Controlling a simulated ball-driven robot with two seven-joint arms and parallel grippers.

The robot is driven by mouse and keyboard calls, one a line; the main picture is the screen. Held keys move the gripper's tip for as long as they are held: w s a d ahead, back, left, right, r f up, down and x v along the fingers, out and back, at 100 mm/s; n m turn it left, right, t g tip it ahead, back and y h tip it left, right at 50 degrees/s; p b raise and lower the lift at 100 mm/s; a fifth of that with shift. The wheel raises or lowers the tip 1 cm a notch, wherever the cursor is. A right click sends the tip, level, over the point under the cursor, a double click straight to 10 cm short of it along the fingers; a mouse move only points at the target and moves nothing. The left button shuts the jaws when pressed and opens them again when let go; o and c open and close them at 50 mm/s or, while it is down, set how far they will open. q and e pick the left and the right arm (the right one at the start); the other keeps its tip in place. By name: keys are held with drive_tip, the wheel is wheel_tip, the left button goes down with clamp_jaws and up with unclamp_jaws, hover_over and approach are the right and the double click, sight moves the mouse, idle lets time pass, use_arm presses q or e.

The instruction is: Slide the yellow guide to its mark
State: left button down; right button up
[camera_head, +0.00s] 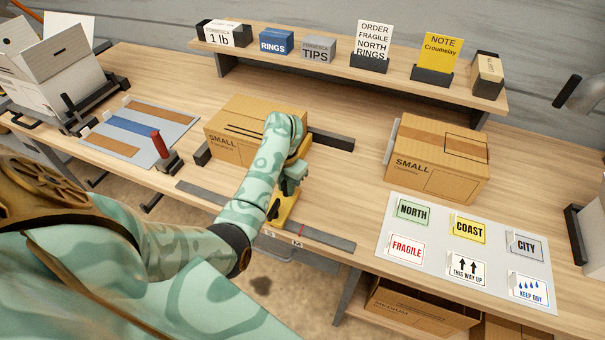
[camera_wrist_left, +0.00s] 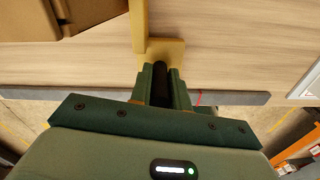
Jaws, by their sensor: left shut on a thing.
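The yellow guide (camera_head: 285,209) stands at the front of the table, at the dark rail (camera_head: 326,239) along the edge. It also shows in the left wrist view (camera_wrist_left: 167,47) as a yellow block with an upright bar. My left gripper (camera_head: 284,191) is shut on the guide; its green fingers (camera_wrist_left: 164,86) close around a dark part, perhaps the guide's handle. The rail carries small labels that read like S and M (camera_head: 298,244), to the right of the guide. A thin red line (camera_wrist_left: 198,99) shows right of the fingers in the wrist view. My right gripper is not in view.
A SMALL carton (camera_head: 228,140) stands behind my left arm and another (camera_head: 425,165) to the right. A label sheet (camera_head: 427,224) lies at the front right. A raised shelf (camera_head: 330,67) holds boxes and cards.

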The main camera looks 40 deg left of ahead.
use_arm(q)
drive_tip(key=shift+a, duration=0.25)
drive_tip(key=c, duration=1.3)
unclamp_jaws()
wheel_tip(320, 180, up, 16)
drive_tip(key=p, duration=0.7)
drive_tip(key=shift+r, duration=0.15)
